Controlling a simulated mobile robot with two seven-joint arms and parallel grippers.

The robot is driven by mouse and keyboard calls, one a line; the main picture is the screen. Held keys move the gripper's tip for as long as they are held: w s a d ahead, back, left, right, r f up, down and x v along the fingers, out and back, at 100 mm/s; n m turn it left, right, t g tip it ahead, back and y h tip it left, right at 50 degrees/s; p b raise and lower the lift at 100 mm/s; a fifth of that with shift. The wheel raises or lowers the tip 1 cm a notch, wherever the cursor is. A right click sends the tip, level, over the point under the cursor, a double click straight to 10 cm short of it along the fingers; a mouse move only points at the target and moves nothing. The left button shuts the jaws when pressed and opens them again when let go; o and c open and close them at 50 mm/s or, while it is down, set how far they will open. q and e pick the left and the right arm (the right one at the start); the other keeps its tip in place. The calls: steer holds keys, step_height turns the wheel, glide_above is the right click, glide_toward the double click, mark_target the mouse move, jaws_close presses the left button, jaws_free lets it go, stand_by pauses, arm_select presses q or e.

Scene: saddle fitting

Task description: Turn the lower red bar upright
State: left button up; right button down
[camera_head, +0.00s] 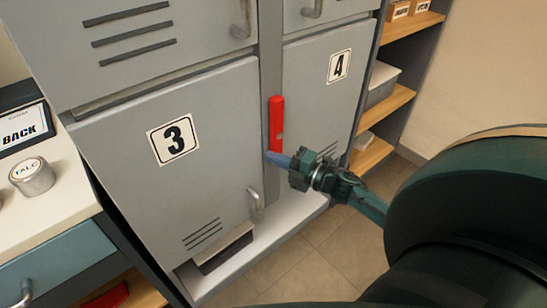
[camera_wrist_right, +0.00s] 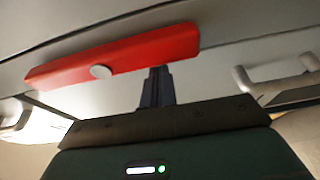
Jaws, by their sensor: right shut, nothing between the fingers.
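A red bar (camera_head: 276,123) is on the grey post between locker doors 3 and 4. It stands upright along the post in the head view, with a small round pale pivot near its lower part. In the right wrist view the red bar (camera_wrist_right: 130,55) runs across the picture. My right gripper (camera_head: 273,157) is shut and empty, its tips close to the bar's lower end. In the wrist view the shut fingers (camera_wrist_right: 155,85) reach the bar's edge; I cannot tell whether they touch. My left gripper is not in view.
Door 3 (camera_head: 165,190) and door 4 (camera_head: 320,90) are closed, each with a handle. A bench at left holds a talc tin (camera_head: 32,176) and a BACK sign (camera_head: 25,127). Shelves (camera_head: 390,100) stand at right. My right arm fills the lower right.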

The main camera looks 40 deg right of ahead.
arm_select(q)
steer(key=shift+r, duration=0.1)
arm_select(e)
steer(key=shift+d+n, duration=0.2)
steer(key=shift+n, duration=0.1)
stand_by(0.3)
